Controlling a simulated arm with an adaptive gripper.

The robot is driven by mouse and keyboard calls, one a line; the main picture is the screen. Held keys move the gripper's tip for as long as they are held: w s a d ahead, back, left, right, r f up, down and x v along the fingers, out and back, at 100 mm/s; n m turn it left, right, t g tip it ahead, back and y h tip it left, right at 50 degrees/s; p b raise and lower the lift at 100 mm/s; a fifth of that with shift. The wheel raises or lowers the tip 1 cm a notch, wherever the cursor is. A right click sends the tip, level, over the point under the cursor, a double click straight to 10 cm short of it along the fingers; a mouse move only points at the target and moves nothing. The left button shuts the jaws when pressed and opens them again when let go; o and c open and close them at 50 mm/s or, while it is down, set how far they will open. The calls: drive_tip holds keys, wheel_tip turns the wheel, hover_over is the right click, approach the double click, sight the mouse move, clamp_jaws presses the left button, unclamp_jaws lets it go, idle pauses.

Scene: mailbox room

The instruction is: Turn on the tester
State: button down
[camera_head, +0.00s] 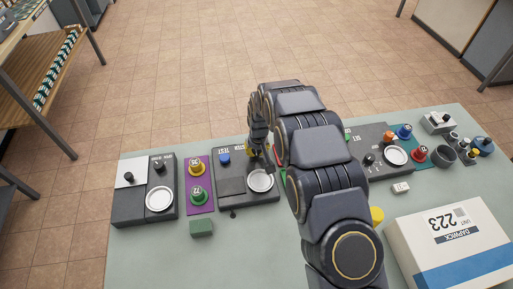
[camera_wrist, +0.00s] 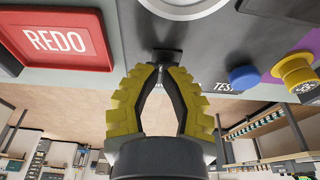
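The tester (camera_head: 232,187) is a dark box with a "TEST" label, a blue button (camera_head: 224,159) and a white round dish (camera_head: 261,181). In the wrist view its dark face (camera_wrist: 215,45) fills the top, with the blue button (camera_wrist: 243,77) at right. A small black switch (camera_wrist: 167,55) sticks out of that face. My gripper (camera_wrist: 163,68) has yellow-backed fingers with tips drawn close together at this switch. Whether the tips grip it or only touch it cannot be told. In the head view my gripper (camera_head: 258,150) is over the tester's right part and hides the switch.
A purple panel (camera_head: 199,205) with yellow and green knobs and another dark box (camera_head: 133,206) stand left. Another dark box (camera_head: 375,138) lies right, partly behind my arm. A white carton (camera_head: 450,240) stands front right. A red "REDO" button (camera_wrist: 60,40) is left in the wrist view.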

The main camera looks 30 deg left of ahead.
drive_tip(key=shift+f+t, duration=0.15)
drive_tip(key=shift+t, duration=0.15)
drive_tip(key=shift+w+a+r, duration=0.3)
drive_tip(key=shift+w+a, duration=0.2)
drive_tip(key=shift+r, duration=0.15)
wheel_tip(320, 180, up, 4)
drive_tip(key=shift+r, duration=0.15)
drive_tip(key=s+d+r, duration=0.3)
drive_tip(key=r, duration=0.5)
drive_tip(key=shift+r, duration=0.15)
